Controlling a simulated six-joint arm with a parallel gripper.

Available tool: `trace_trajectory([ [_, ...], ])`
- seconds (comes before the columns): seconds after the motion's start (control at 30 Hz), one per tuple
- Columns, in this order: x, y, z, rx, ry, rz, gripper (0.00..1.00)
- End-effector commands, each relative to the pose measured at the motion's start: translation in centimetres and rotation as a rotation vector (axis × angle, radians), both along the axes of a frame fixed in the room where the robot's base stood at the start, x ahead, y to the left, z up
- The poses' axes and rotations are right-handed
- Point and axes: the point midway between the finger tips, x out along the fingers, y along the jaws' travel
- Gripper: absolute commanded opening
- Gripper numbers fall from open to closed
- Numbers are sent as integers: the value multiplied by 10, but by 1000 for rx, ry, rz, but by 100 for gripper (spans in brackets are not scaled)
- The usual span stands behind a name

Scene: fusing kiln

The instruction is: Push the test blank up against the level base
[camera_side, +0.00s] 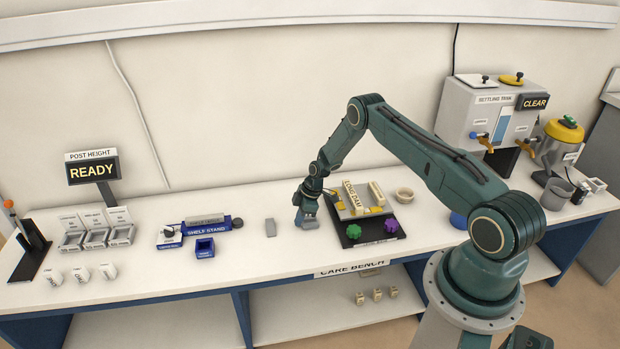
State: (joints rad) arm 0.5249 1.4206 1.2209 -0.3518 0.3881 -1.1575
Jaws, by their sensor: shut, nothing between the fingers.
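A small plain grey block (270,228), which looks like the test blank, stands alone on the white bench. No label shows on it. The black base (350,239) with a green and a purple knob, which looks like the level base, lies to its right. My gripper (306,222) is shut and empty, pointing down low at the base's left edge, between block and base. A clear gap separates block and gripper. Whether my fingertips touch the bench or base is hard to tell.
A blue shelf stand (208,229) and a blue open box (205,248) sit left of the block. The settling tank (494,112) is at the far right. Bench in front of the block is clear.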

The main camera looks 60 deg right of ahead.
Motion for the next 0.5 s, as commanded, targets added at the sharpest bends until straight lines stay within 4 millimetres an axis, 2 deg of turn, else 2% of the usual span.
trace_trajectory([
  [0.37,-1,-2,0,-1,-1,0,0],
  [0.5,-11,-12,0,0,0,-4,0],
])
